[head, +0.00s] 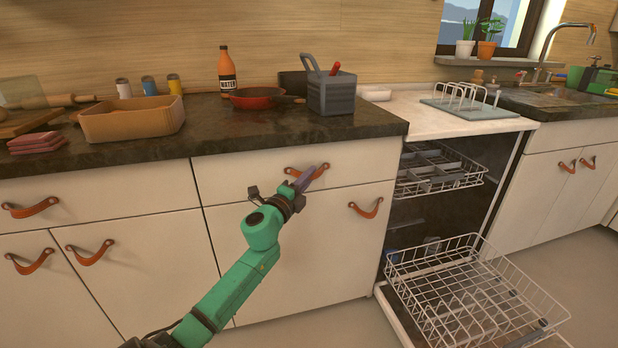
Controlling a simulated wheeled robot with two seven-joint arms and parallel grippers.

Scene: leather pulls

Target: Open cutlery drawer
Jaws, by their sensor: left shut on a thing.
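The drawer front (240,175) just left of the dishwasher is white and flush with the cabinet, so the drawer looks closed. A brown leather pull (318,168) hangs on it. My left gripper (314,176) is at this pull and shut on it, its purple-grey fingers covering part of the leather. The green left arm reaches up to it from the bottom of the view. Another drawer with a leather pull (30,208) is at the far left and looks closed. No label shows which drawer holds cutlery. My right gripper is not in view.
The open dishwasher (505,205) stands to the right, its lower rack (475,290) pulled out low. A cabinet door pull (366,208) hangs just below the drawer. A grey utensil holder (332,95) and red pan (257,97) stand on the dark counter above.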

